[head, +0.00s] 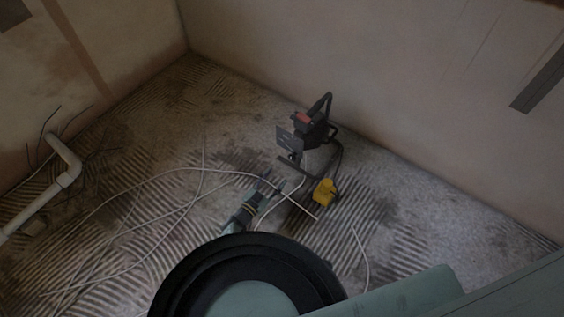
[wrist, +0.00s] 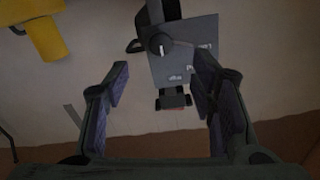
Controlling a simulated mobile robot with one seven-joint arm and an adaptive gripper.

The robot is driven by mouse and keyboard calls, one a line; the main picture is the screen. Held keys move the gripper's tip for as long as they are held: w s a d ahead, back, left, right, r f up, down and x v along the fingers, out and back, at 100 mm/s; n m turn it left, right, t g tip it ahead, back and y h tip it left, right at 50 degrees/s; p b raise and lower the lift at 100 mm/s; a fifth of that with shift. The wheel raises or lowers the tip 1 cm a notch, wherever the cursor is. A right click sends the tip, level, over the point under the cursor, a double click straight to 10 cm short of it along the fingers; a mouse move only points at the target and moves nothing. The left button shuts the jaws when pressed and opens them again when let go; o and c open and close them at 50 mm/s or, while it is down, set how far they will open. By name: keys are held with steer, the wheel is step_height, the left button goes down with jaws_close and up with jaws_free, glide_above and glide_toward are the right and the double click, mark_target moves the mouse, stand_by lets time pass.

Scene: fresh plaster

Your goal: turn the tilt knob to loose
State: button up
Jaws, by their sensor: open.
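The tilt knob (wrist: 159,43) is a small dark round knob with a pale mark, on a grey panel (wrist: 178,62) in the wrist view. Small white lettering on the panel is too blurred to read. In the head view the panel (head: 288,140) belongs to a dark stand-mounted device (head: 312,122) with a red patch; the knob is too small to make out there. My gripper (wrist: 162,78) is open and empty. In the wrist view its fingers frame the panel's lower part, with the knob above and beyond them. In the head view my gripper (head: 274,183) is below and left of the device.
A yellow object (head: 324,191) sits at the device's lower right; yellow also shows in the wrist view (wrist: 45,35). Pale cables (head: 165,172) run across the ridged floor. Plaster walls (head: 420,80) close the corner behind.

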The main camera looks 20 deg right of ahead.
mark_target(291, 159)
steer(key=b+x, duration=0.3)
steer(key=x, duration=0.6)
steer(key=shift+b, duration=0.3)
steer(key=shift+w+d+r, duration=0.1)
steer(key=shift+w+d, duration=0.3)
steer(key=shift+d, duration=0.1)
steer(key=shift+c, duration=0.3)
steer(key=c, duration=1.1)
